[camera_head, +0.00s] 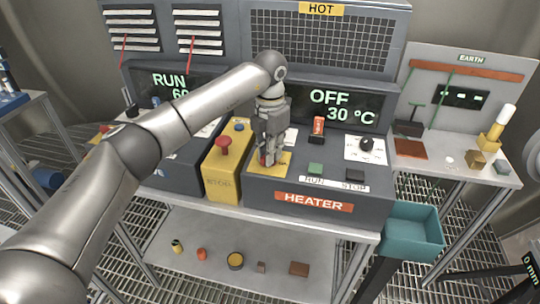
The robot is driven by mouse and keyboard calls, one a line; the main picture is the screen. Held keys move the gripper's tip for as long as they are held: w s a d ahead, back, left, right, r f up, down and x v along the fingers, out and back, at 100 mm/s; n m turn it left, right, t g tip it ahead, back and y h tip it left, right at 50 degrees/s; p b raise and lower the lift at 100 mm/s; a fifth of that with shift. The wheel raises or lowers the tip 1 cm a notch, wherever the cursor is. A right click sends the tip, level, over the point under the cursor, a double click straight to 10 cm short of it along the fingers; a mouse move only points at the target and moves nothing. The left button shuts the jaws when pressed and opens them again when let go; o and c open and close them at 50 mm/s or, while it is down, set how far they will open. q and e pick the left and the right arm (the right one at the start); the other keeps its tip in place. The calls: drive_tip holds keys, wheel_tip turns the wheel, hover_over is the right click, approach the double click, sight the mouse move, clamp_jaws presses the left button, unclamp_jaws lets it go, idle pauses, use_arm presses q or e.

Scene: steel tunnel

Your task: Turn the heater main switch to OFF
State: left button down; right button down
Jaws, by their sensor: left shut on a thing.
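The heater main switch (264,160), a red handle on a yellow plate (284,163), sits on the left of the grey heater console (262,190). My left gripper (267,156) points down over it and is shut on the red handle. The fingers hide most of the handle, so I cannot tell its exact angle. The heater display (343,106) reads OFF and 30 °C. My right gripper is not in view.
The console also has a red-topped lever (318,126), a green RUN button (315,169), a black STOP button (355,176) and a black knob (366,145). A yellow box (225,180) with a red mushroom button (223,146) stands close left. A teal bin (413,235) hangs at right.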

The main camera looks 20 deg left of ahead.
use_arm(q)
drive_tip(key=n+b, duration=0.1)
drive_tip(key=n, duration=0.4)
drive_tip(key=shift+w+r+n+b, duration=0.1)
drive_tip(key=shift+n+b, duration=0.3)
idle(0.4)
drive_tip(key=c, duration=1.5)
unclamp_jaws()
wheel_tip(320, 180, up, 12)
drive_tip(key=shift+f, duration=0.1)
